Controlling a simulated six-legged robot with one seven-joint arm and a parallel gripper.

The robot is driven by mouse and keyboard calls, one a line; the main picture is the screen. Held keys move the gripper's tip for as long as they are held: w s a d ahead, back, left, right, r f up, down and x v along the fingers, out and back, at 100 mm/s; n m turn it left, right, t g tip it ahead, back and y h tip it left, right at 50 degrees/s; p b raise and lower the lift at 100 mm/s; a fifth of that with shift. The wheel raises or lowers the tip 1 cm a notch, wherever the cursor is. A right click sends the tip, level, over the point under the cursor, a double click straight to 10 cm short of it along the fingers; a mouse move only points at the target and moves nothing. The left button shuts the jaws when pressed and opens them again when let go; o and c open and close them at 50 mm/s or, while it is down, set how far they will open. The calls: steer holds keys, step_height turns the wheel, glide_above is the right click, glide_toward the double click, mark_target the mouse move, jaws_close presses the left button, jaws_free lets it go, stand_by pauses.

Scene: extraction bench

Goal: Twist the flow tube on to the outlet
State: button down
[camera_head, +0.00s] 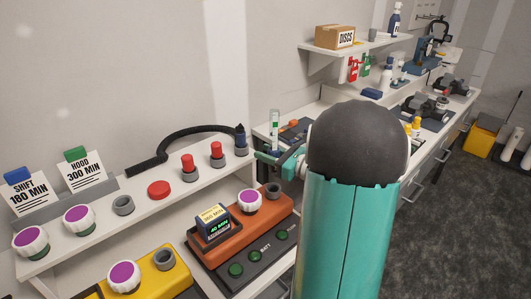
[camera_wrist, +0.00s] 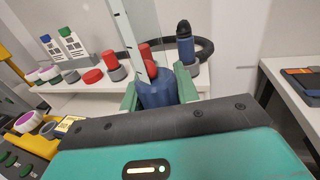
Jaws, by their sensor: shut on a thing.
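The flow tube (camera_head: 274,124) is a clear upright tube, with green showing inside it in the head view. In the wrist view it rises from a blue base (camera_wrist: 156,95). My gripper (camera_wrist: 158,88) has its green jaws shut on that base, one on each side. In the head view my gripper (camera_head: 270,159) is partly hidden behind my arm. The tube looks roughly upright and held in the air. I cannot tell for sure which part is the outlet; a grey ring fitting (camera_head: 273,190) sits on the orange unit (camera_head: 245,225), left of my arm.
A white ledge (camera_head: 140,205) carries red buttons, purple-topped knobs, a dark blue nozzle (camera_head: 240,139) and a black hose (camera_head: 190,135). A yellow unit (camera_head: 165,278) is in front. A second bench with tools (camera_head: 430,105) stands beyond my arm. Grey floor is clear at right.

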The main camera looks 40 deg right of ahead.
steer(key=shift+f, duration=2.95)
steer(key=shift+f, duration=1.75)
steer(key=shift+h, duration=0.3)
